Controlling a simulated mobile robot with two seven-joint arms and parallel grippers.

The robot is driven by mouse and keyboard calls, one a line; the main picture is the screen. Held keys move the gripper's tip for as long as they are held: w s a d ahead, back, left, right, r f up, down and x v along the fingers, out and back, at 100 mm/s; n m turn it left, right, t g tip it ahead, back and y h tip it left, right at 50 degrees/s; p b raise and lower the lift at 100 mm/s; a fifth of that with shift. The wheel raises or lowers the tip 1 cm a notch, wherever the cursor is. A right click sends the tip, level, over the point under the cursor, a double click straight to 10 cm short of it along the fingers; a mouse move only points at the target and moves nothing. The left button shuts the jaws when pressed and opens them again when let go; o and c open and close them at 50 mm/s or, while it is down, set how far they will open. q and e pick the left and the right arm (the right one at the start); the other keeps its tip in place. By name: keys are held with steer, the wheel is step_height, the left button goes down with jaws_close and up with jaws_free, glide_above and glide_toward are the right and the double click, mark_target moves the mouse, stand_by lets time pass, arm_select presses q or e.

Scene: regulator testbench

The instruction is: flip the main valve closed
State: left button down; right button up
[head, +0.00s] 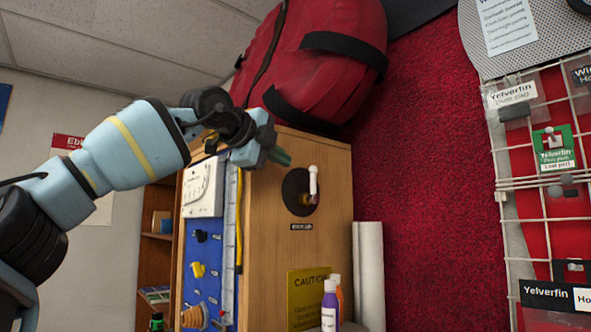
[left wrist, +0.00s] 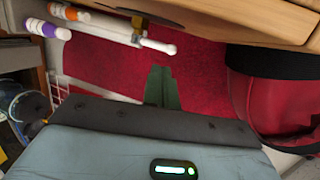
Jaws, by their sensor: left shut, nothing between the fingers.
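The valve has a white handle (head: 313,181) that stands upright in the head view. It joins a brass-coloured body (head: 308,199) in front of a round black plate (head: 294,187) on the wooden cabinet's side. A small dark label sits below it, too small to read. My left gripper (head: 281,158) is shut and empty, up and to the left of the handle, apart from it. Its green fingertips (left wrist: 162,88) lie together in the left wrist view. My right gripper is not in view.
The wooden cabinet (head: 267,255) carries a blue panel (head: 212,262) on its left face. A red bag (head: 325,65) rests on top. Bottles (head: 329,308) and white rolls (head: 368,270) stand below the valve. A wire rack (head: 545,185) is at right.

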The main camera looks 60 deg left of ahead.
arm_select(q)
steer(key=v, duration=0.5)
steer(key=shift+s+a+r+b, duration=0.1)
steer(key=shift+s+r+b, duration=0.15)
steer(key=shift+s+b, duration=0.15)
